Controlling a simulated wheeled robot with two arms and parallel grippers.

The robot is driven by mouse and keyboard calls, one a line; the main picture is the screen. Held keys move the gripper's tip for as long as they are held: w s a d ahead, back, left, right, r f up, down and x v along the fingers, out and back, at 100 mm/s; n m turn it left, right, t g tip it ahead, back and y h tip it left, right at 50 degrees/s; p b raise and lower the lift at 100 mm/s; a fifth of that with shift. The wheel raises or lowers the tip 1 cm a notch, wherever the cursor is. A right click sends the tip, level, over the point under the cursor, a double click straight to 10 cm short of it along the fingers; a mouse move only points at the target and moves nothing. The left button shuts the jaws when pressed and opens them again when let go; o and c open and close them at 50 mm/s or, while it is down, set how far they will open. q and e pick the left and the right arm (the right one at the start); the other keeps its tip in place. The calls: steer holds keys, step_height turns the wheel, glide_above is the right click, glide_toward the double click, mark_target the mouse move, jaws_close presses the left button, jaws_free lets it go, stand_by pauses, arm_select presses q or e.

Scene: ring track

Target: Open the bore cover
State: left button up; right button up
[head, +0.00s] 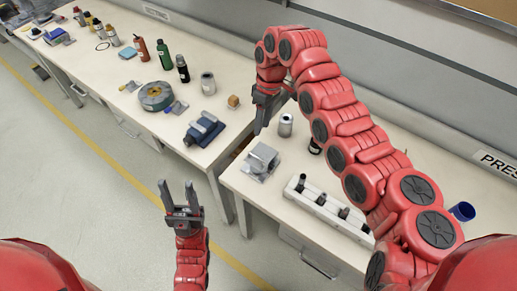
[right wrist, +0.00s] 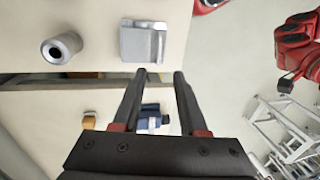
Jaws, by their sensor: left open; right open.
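A grey metal block (head: 261,160) with a plate-like part sits near the left end of the right-hand table. It also shows in the right wrist view (right wrist: 142,44), above my fingertips. I cannot clearly tell the bore cover from the block, or whether it is open or closed. My right gripper (head: 266,108) is open and empty, above and behind the block in the head view, apart from it. Its two fingers also show in the right wrist view (right wrist: 160,75). My left gripper (head: 178,188) is open and empty over the floor, left of the table.
A silver cylinder (head: 286,125) stands behind the block. A white rack (head: 325,208) with dark pegs lies to its right, and a blue cup (head: 462,211) farther right. A blue device (head: 203,130) sits on the left table, beyond the gap. Several bottles stand farther back.

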mark_target(257, 157)
steer(key=f+p, duration=0.1)
steer(key=f, duration=0.2)
steer(key=s+a+f+p, duration=0.1)
steer(key=f, duration=0.3)
steer(key=s+f+p, duration=0.1)
steer(key=f, duration=0.3)
steer(key=shift+a+f+p, duration=0.1)
steer(key=shift+a+p, duration=0.05)
steer(key=shift+p, duration=0.25)
steer(key=shift+f, duration=0.4)
steer(key=shift+w, duration=0.1)
jaws_close()
